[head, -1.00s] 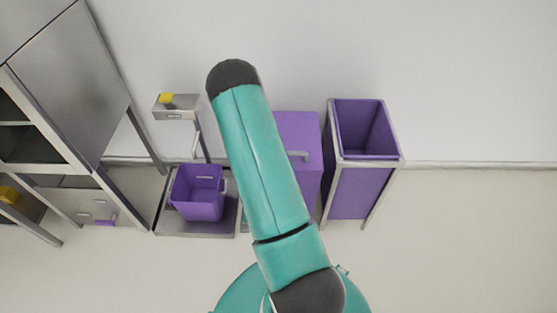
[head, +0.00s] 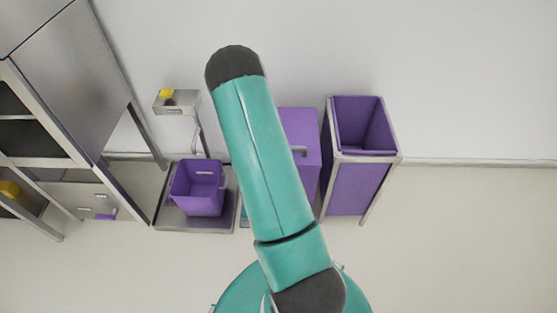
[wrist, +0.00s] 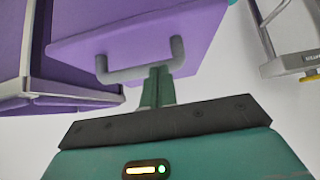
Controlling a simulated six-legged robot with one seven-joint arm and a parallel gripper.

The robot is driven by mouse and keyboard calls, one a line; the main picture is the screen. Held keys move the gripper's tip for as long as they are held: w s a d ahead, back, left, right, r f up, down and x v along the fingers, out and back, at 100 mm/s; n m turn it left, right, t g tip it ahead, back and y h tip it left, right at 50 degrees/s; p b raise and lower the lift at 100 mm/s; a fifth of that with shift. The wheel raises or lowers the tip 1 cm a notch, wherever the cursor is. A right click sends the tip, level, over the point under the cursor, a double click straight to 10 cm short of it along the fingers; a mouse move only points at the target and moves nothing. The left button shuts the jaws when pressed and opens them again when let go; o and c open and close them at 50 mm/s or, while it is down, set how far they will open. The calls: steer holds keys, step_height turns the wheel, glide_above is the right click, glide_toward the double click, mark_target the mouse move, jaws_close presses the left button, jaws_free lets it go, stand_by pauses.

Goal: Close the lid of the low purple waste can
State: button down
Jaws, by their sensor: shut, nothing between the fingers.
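The low purple waste can (head: 310,165) stands between the bin on the scale and the tall bin in the head view, and my arm hides its left part. In the head view my gripper is hidden behind my arm. The lid's exact angle is unclear.
A tall purple bin in a metal frame (head: 391,160) stands to the right. A small purple bin (head: 198,203) sits on a metal scale (head: 228,215) to the left. A metal cabinet (head: 75,85) stands far left. A wall is behind; the front floor is clear.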

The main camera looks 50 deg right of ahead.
steer(key=s+a+f, duration=0.3)
steer(key=s+a, duration=0.3)
steer(key=a, duration=0.1)
steer(key=shift+f, duration=0.2)
steer(key=w+a+r+n+y, duration=0.1)
steer(key=w+a+r, duration=0.3)
steer(key=r, duration=0.5)
steer(key=w+a+r+n+y, duration=0.2)
steer(key=a+r, duration=0.5)
steer(key=r, duration=0.2)
steer(key=w+a+r+n+y, duration=0.1)
steer(key=w+a+r, duration=0.1)
steer(key=a+r, duration=0.5)
steer(key=s+a+r+n+y, duration=0.1)
steer(key=s+a+r+n, duration=0.2)
steer(key=s+a+r, duration=0.3)
steer(key=s+a+r+n+y, duration=0.1)
steer(key=s+a+r+n, duration=0.1)
steer(key=s+a+r, duration=0.4)
steer(key=s+r, duration=0.5)
steer(key=r, duration=0.3)
steer(key=shift+s+a+r+n, duration=0.2)
steer(key=shift+a+r+n, duration=0.05)
steer(key=shift+a+n, duration=0.15)
